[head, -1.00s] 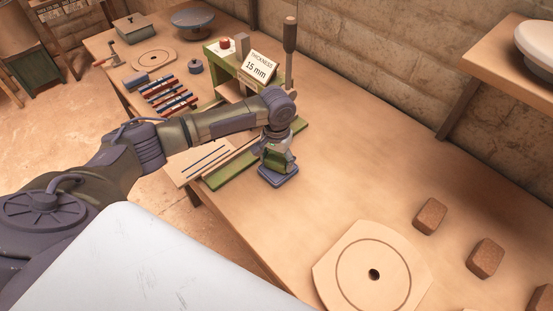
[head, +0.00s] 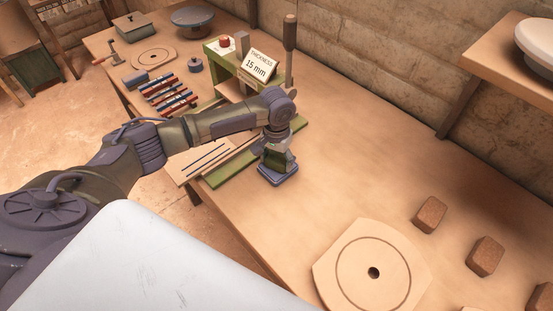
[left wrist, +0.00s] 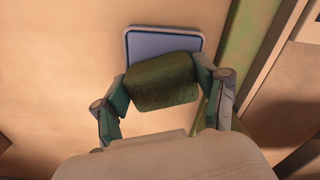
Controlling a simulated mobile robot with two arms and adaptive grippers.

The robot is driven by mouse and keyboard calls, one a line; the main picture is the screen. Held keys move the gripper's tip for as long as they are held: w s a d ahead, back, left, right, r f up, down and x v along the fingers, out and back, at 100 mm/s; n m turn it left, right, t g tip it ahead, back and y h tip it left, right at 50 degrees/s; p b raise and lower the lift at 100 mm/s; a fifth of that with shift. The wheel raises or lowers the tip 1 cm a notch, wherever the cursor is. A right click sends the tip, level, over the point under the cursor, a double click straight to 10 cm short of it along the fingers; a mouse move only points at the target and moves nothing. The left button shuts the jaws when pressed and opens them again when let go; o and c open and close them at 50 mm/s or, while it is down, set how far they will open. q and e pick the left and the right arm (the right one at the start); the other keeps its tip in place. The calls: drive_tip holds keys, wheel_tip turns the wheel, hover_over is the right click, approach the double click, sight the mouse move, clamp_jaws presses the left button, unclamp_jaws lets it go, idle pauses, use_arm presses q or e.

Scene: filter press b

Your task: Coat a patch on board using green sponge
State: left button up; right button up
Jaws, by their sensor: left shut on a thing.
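My left gripper (head: 276,146) points down and is shut on a dark green sponge (head: 273,159). The sponge (left wrist: 163,82) sits between both fingers in the left wrist view. It is over a small blue tray with a pale rim (head: 279,178), whose blue floor (left wrist: 165,44) shows beyond the sponge. I cannot tell whether sponge and tray touch. A pale board (head: 205,163) with dark blue lines lies left of the gripper, partly hidden by my arm. My right gripper is not in view.
A green press (head: 224,62) with a "15 mm" thickness sign (head: 258,65) stands behind my arm. Red and blue sticks (head: 172,98) lie left. The table's middle right is clear.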

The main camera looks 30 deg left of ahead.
sight(276, 160)
use_arm(q)
drive_tip(key=shift+s+f+p, duration=0.2)
drive_tip(key=shift+p, duration=0.3)
idle(1.6)
wheel_tip(276, 160, up, 7)
drive_tip(key=p, duration=0.8)
drive_tip(key=shift+w+r+p, duration=0.15)
drive_tip(key=shift+r+p, duration=0.05)
drive_tip(key=shift+p, duration=0.1)
drive_tip(key=shift+f, duration=0.1)
idle(0.5)
